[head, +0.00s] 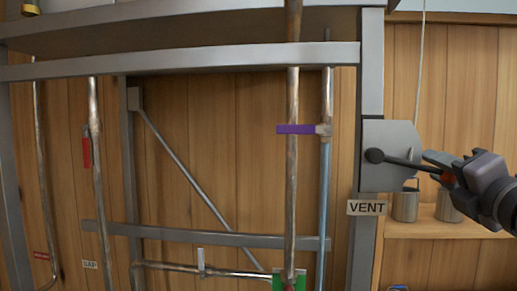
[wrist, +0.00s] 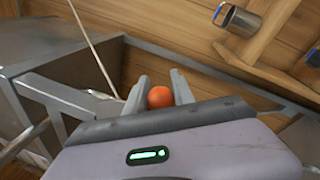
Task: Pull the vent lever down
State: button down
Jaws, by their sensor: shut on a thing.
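The vent lever (head: 405,163) is a dark rod that runs from a round pivot on a grey plate (head: 392,140), sloping slightly down to the right. The plate is on the metal post, above a sign reading VENT (head: 367,207). My gripper (head: 441,168) comes in from the right and is shut on the lever's orange-red knob. In the wrist view the orange knob (wrist: 160,97) sits between the two fingers of my gripper (wrist: 159,93). Part of the knob is hidden by the fingers in the head view.
Metal cups (head: 405,206) stand on a wooden shelf (head: 430,229) below my gripper. A thin cord (head: 420,70) hangs behind the plate. Pipes with a purple handle (head: 296,129) and a red handle (head: 86,152) stand to the left. A metal frame beam (head: 180,61) crosses above.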

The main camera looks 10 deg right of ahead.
jog(key=shift+w+a+f+m+h, duration=0.1)
jog(key=shift+a+f+m+h, duration=0.15)
jog(key=shift+f+m, duration=0.55)
jog(key=shift+w+a+f+m+h, duration=0.15)
jog(key=shift+a+f+m, duration=0.2)
jog(key=shift+f+m, duration=0.4)
jog(key=shift+s+a+f+m+h, duration=0.1)
jog(key=shift+a+f+m+h, duration=0.15)
jog(key=shift+f+m, duration=0.55)
jog(key=shift+a+r+m, duration=0.1)
jog(key=shift+m, duration=0.15)
jog(key=c, duration=1.4)
grip_release()
jog(key=shift+c, duration=0.2)
jog(key=o, duration=0.4)
jog(key=shift+w+a, duration=0.15)
jog(key=shift+c, duration=0.2)
